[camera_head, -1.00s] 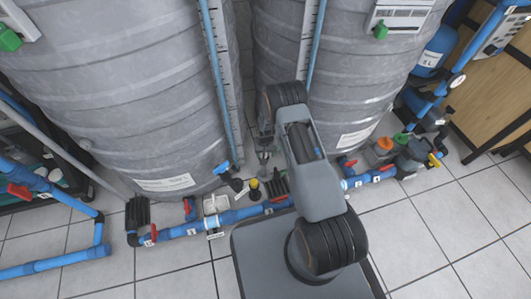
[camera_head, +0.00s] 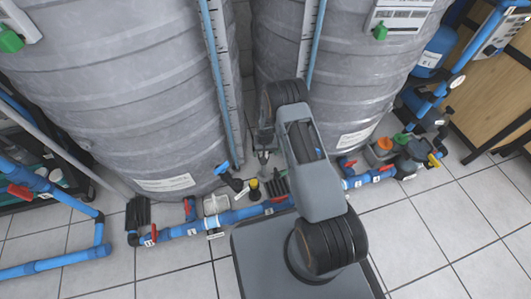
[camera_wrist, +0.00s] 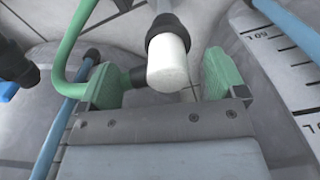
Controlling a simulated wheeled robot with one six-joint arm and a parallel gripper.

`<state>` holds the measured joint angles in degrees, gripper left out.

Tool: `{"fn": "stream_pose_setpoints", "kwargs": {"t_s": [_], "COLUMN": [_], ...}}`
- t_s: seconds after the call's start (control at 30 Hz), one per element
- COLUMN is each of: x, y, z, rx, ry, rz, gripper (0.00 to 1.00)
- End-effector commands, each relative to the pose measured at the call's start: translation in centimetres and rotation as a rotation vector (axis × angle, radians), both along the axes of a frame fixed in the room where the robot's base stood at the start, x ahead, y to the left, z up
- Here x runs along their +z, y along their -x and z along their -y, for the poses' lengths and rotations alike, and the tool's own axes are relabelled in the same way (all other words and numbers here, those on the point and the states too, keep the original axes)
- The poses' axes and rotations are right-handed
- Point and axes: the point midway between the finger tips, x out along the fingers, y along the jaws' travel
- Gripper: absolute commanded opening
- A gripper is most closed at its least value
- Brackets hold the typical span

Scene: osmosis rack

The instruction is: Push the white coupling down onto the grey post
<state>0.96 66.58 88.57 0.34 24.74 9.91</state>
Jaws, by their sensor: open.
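In the wrist view the white coupling (camera_wrist: 168,66) is a short white cylinder at upper middle. It meets a black collar (camera_wrist: 168,32), and a grey post (camera_wrist: 165,7) runs from the collar to the top edge. My gripper (camera_wrist: 160,70) is open. Its two green fingers stand left and right of the coupling in the picture, with a gap at the right finger. Whether the coupling lies in depth between them or beyond is hard to tell. In the head view my gripper (camera_head: 263,143) points down between the two tanks, partly hidden by my arm; I cannot make out the coupling there.
A green hose (camera_wrist: 70,45) loops beside the left finger to a black fitting (camera_wrist: 136,78) close to the coupling. Two large grey tanks (camera_head: 110,90) flank my arm closely. Blue pipes with red valves (camera_head: 225,217) cross the floor below. Tiled floor (camera_head: 425,235) is clear at right.

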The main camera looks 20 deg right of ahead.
Motion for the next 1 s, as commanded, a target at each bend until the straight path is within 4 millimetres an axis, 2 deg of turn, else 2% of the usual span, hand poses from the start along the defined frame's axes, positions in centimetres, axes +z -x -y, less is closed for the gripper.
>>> {"fn": "stream_pose_setpoints", "kwargs": {"t_s": [0.03, 0.2, 0.5, 0.73, 1.0], "x": [1.4, 5.0, 10.0, 11.8, 12.1], "y": [0.0, 0.0, 0.0, 0.1, 0.1], "z": [0.0, 0.0, 0.1, 0.1, 0.1], "rx": [0.0, 0.0, 0.0, 0.0, 0.0], "ry": [0.0, 0.0, 0.0, 0.0, 0.0], "rz": [0.002, 0.001, 0.001, -0.002, -0.001], "gripper": [0.9, 0.9, 0.9, 0.9, 0.9]}}
